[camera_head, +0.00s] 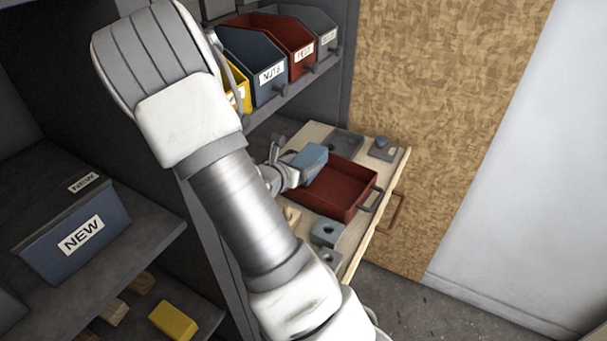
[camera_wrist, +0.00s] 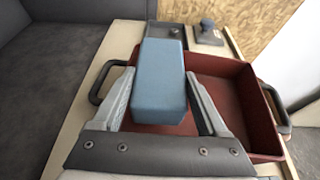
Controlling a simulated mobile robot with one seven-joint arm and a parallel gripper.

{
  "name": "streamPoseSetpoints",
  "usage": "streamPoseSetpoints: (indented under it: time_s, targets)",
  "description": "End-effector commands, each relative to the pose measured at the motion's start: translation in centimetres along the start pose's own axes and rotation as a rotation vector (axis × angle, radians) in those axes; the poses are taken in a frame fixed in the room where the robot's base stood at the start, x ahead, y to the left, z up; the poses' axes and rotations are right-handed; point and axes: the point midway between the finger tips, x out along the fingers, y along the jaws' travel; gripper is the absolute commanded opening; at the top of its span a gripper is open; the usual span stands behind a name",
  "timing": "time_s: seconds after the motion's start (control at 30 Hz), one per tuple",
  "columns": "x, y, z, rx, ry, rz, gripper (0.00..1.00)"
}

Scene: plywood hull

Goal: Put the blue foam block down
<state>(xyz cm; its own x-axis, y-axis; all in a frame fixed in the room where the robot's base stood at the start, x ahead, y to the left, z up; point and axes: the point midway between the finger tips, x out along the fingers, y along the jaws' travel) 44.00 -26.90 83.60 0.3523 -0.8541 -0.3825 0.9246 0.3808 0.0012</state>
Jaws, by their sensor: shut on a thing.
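The blue foam block (camera_wrist: 160,85) is between the two fingers of my gripper (camera_wrist: 160,105), which is shut on it. In the head view the block (camera_head: 309,160) shows at the end of my gripper (camera_head: 291,172), over the left part of a dark red tray (camera_head: 335,208). In the wrist view the red tray (camera_wrist: 232,105) lies under and around the block, with a dark handle on either side. I cannot tell whether the block touches the tray's floor. My arm hides part of the drawer in the head view.
The tray stands in a pulled-out wooden drawer (camera_head: 398,165). Grey blocks (camera_head: 327,232) lie in front of it, and a grey piece with a round knob (camera_head: 383,148) lies behind. Labelled bins (camera_head: 262,72) stand on the shelf above. A blue NEW bin (camera_head: 75,240) is at left.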

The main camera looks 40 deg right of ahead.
Motion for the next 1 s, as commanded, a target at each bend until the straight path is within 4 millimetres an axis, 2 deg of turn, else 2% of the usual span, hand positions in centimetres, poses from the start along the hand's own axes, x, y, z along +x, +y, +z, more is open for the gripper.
streamPoseSetpoints:
  time_s: [0.2, 0.6, 0.63, 0.7, 1.0]
  targets:
    - [1.3, -0.1, -3.2, -0.004, 0.001, 0.0, 0.23]
    - [1.5, -0.1, -3.7, -0.001, 0.001, 0.001, 0.23]
    - [1.5, 0.0, -3.6, -0.001, 0.001, 0.001, 0.8]
    - [1.4, 0.0, -3.5, -0.001, 0.001, 0.001, 0.89]
    - [1.4, -0.1, -3.4, -0.001, 0.001, 0.001, 0.89]
